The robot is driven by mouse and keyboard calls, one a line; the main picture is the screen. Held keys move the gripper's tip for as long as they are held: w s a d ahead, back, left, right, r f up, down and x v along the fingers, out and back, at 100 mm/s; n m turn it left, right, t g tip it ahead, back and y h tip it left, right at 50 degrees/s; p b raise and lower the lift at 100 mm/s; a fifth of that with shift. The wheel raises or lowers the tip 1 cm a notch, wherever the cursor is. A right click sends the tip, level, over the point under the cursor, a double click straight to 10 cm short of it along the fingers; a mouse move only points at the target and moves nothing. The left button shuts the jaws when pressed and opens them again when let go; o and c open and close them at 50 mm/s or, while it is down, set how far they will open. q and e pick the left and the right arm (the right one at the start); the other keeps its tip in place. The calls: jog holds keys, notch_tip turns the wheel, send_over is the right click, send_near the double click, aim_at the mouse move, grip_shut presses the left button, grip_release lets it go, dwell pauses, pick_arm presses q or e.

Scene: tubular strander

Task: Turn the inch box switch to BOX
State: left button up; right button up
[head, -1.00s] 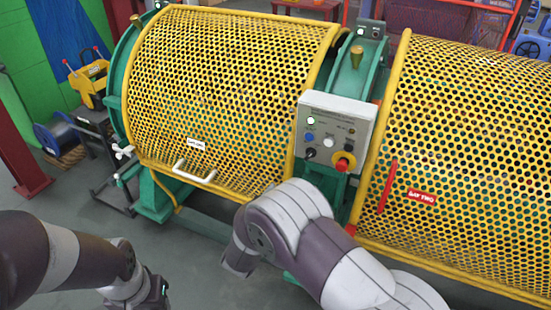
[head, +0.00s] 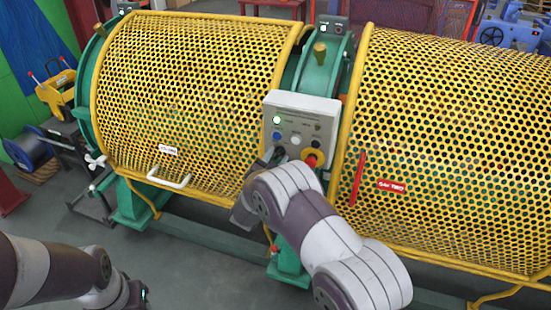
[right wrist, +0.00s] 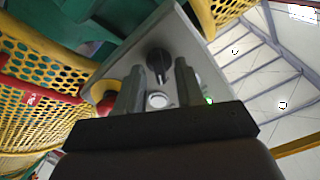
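A grey control box (head: 325,105) is mounted between two yellow mesh guards. In the right wrist view a black rotary switch (right wrist: 158,62) sits on its panel. In the head view my right gripper (head: 270,156) is at the panel's lower left and covers that switch. In the right wrist view the right gripper (right wrist: 160,84) has its two fingers apart, pointing at the panel, with the switch seen between and just beyond their tips. Contact cannot be told. The switch's labels are not readable. My left gripper (head: 140,293) is low at the left, its fingers unclear.
A red knob on a yellow base (head: 312,159) is close right of my right gripper. A blue button (head: 277,135) and a lit green lamp (head: 277,119) are above it. The left mesh guard (head: 190,90) and right mesh guard (head: 450,140) flank the box.

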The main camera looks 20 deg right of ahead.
jog(key=shift+s, duration=0.1)
grip_shut()
jog(key=n+p, duration=0.1)
jog(key=n, duration=0.4)
jog(key=shift+r+n, duration=0.1)
jog(key=shift+n, duration=0.3)
jog(key=n+p, duration=0.1)
jog(key=n, duration=0.4)
jog(key=shift+a+n+p, duration=0.15)
jog(key=shift+n+p, duration=0.2)
jog(key=shift+n, duration=0.35)
grip_release()
